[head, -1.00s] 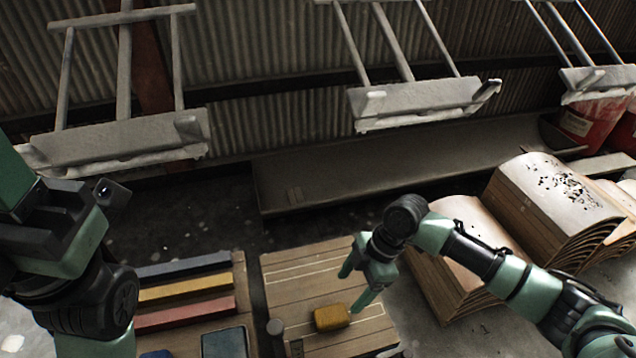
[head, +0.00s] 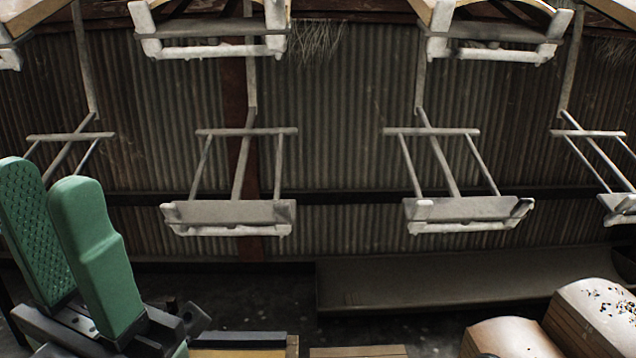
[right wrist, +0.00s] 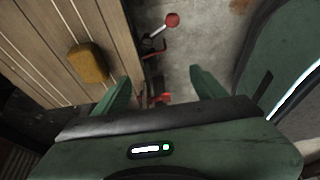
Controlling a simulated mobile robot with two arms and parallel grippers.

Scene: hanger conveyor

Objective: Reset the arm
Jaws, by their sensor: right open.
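My left gripper (head: 48,215) stands at the lower left of the head view, its two green fingers pointing up. A gap shows between them and nothing is held. My right gripper (right wrist: 160,85) is seen only in the right wrist view. Its fingers are spread apart and empty. A yellow block (right wrist: 88,63) lies on the wooden board (right wrist: 50,35), to the left of the right fingers and apart from them. My right arm is out of the head view.
Hangers, such as one at left centre (head: 228,212) and one at right centre (head: 468,210), hang before a corrugated wall (head: 345,100). A grey bench (head: 430,285) runs below. Curved wooden stacks (head: 598,315) stand at lower right. A red-knobbed lever (right wrist: 172,20) shows near the right gripper.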

